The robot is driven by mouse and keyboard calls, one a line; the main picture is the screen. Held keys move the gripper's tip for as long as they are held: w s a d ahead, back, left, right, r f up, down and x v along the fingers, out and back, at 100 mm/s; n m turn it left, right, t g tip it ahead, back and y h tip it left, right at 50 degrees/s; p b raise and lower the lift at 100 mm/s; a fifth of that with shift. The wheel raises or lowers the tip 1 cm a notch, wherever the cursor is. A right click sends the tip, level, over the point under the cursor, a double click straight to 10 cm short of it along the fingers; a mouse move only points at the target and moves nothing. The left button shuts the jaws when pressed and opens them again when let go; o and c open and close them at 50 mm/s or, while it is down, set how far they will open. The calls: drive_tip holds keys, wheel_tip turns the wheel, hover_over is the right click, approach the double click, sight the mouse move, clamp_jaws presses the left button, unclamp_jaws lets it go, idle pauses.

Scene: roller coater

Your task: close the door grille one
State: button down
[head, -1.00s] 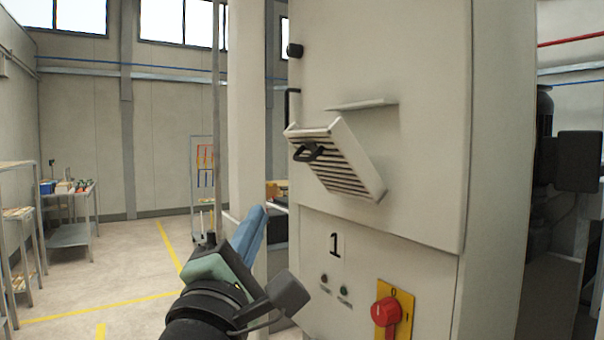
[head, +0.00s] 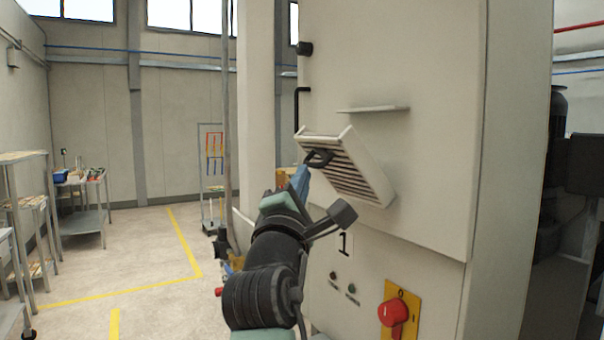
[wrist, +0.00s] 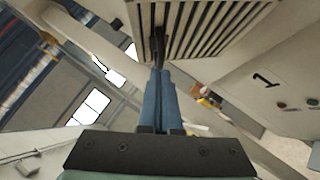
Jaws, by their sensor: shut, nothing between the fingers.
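The door grille (head: 362,176) is a white slatted panel on the front of the tall cabinet, tilted outward at its top, so it stands open. A black handle (head: 318,158) sits at its upper left edge. My gripper (head: 301,180) is shut and empty, just below and left of the handle in the head view. In the wrist view the blue fingers (wrist: 157,82) are together and point at the dark handle (wrist: 160,40), with the grille slats (wrist: 205,28) beyond. I cannot tell whether the fingertips touch the handle.
The cabinet (head: 400,60) bears a small ledge (head: 373,109) above the grille. A red rotary switch (head: 393,312) on a yellow plate is below it. A shelf (head: 84,205) and open floor (head: 150,255) lie to the left.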

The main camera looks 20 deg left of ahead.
sight(320, 142)
idle(0.4)
drive_tip(key=shift+w+d+r+m+p, duration=0.1)
drive_tip(key=shift+r+m+p, duration=0.3)
drive_tip(key=shift+p, duration=0.35)
drive_tip(key=shift+r+h, duration=0.2)
drive_tip(key=shift+h, duration=0.2)
drive_tip(key=r+m+g+p, duration=0.1)
drive_tip(key=p, duration=0.1)
drive_tip(key=w+d+r+m+p, duration=0.1)
drive_tip(key=p, duration=0.2)
drive_tip(key=r+g+p, duration=0.1)
drive_tip(key=r+p, duration=0.1)
drive_tip(key=p, duration=0.1)
drive_tip(key=shift+w+d+m+g+h, duration=0.3)
drive_tip(key=shift+w+d+m+h, duration=0.05)
drive_tip(key=shift+m+h, duration=0.05)
drive_tip(key=w+d+r+m+g+p, duration=0.2)
drive_tip(key=p, duration=0.6)
drive_tip(key=w+d+m+g+p, duration=0.1)
drive_tip(key=shift+w+d+r+p, duration=0.25)
drive_tip(key=shift+r+p, duration=0.15)
